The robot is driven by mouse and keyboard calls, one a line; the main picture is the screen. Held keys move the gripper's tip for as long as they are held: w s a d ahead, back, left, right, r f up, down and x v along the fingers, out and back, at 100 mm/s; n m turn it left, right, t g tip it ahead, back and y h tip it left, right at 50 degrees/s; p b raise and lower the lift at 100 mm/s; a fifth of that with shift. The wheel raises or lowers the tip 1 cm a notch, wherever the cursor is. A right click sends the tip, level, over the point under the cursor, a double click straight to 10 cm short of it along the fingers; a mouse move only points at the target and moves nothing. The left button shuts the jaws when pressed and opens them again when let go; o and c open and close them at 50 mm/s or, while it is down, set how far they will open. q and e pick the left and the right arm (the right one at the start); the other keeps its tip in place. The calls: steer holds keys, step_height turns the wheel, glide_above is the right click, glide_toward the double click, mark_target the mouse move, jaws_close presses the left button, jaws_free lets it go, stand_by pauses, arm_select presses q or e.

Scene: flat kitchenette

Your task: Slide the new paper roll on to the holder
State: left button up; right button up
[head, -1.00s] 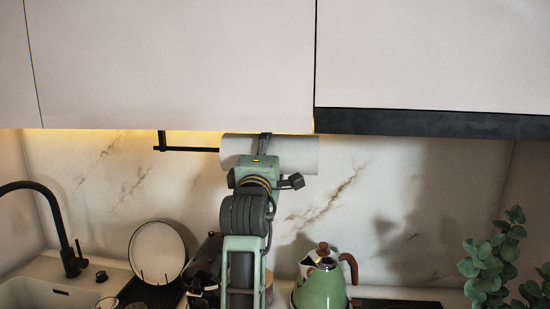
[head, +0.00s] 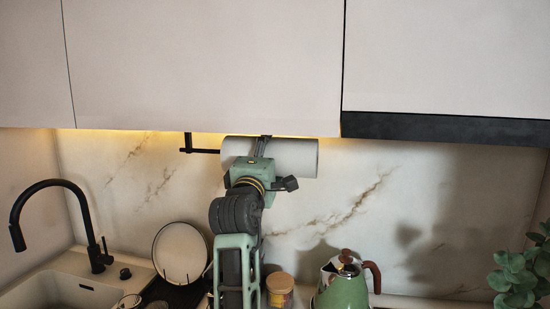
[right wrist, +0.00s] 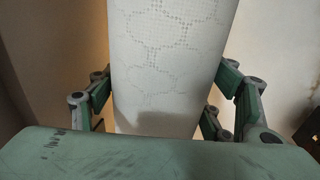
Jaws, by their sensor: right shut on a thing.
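The white paper roll (head: 295,157) lies level under the wall cabinet in the head view. My right gripper (head: 262,147) is shut around its middle. In the right wrist view the embossed roll (right wrist: 170,60) stands between the two green fingers. The black holder (head: 205,151) is a thin bar with a short upright arm at its left end, below the cabinet. The bar's visible part ends at the roll's left end. The rest of it is hidden, so I cannot tell for sure whether it is inside the roll or behind it. My left gripper is not in view.
The cabinet (head: 200,70) is close above the roll, with a dark edge (head: 440,128) at right. Below are a black tap (head: 45,190), a plate (head: 180,252), a lidded jar (head: 280,288) and a green kettle (head: 343,290). A plant (head: 525,270) stands at right.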

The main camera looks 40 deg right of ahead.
steer(key=shift+w+a+b, duration=0.2)
steer(key=shift+w+a, duration=0.7)
steer(key=shift+w, duration=0.2)
steer(key=shift+w+a+b, duration=0.15)
steer(key=shift+w+a, duration=0.7)
steer(key=shift+w, duration=0.25)
steer(key=shift+w+a+b, duration=0.2)
steer(key=shift+w+a, duration=0.7)
steer(key=shift+w, duration=0.2)
steer(key=shift+f, duration=0.35)
steer(key=o, duration=1.3)
steer(key=v, duration=0.7)
steer(key=shift+s+a+f, duration=0.1)
steer(key=shift+s+a, duration=0.1)
steer(key=shift+a, duration=0.05)
steer(key=shift+f, duration=0.1)
